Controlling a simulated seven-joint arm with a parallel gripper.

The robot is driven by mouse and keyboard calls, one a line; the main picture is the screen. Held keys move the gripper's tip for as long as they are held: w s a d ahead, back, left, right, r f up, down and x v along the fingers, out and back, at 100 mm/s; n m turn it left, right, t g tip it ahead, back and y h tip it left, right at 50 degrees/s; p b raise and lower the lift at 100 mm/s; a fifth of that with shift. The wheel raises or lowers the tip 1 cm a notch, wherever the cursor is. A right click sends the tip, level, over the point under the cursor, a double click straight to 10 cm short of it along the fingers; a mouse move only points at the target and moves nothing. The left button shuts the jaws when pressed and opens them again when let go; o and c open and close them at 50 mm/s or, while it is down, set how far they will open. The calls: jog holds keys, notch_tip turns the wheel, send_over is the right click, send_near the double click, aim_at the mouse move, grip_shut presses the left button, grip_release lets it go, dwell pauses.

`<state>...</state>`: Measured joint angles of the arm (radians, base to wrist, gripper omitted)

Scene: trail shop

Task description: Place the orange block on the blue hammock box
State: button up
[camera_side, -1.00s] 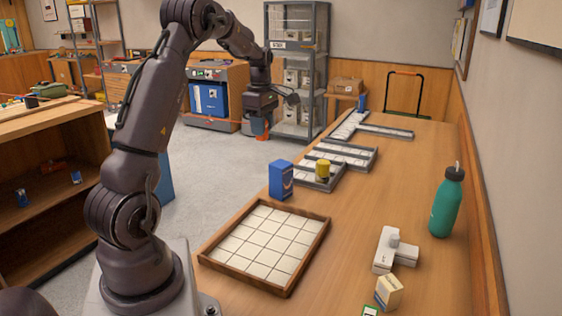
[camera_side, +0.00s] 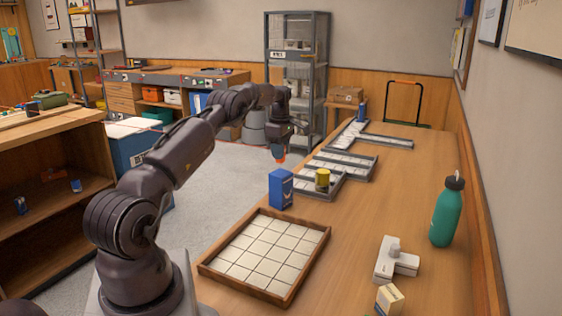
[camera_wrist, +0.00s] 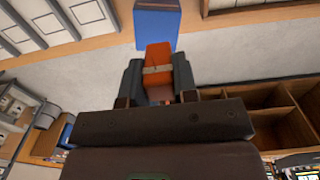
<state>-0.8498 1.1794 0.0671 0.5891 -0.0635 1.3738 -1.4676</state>
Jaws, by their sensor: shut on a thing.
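My gripper (camera_side: 280,150) is shut on the orange block (camera_side: 280,157). In the side view the block hangs just above the blue hammock box (camera_side: 281,188), and a small gap seems to show between them. The box stands upright at the far left corner of the wooden tray. In the wrist view my gripper (camera_wrist: 158,82) has its fingers on either side of the orange block (camera_wrist: 158,58), which has a pale band. The blue box (camera_wrist: 155,25) lies beyond the block's end, at the top of the picture.
The wooden tray with white tiles (camera_side: 230,237) is in front of the box. A teal bottle (camera_side: 446,212) and a white device (camera_side: 394,262) stand farther right. The table's middle right is clear.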

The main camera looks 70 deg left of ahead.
jog(key=shift+w+a+f, duration=0.1)
jog(key=shift+a+f, duration=0.05)
jog(key=shift+f, duration=1.7)
jog(key=shift+f, duration=0.15)
jog(key=o, duration=0.9)
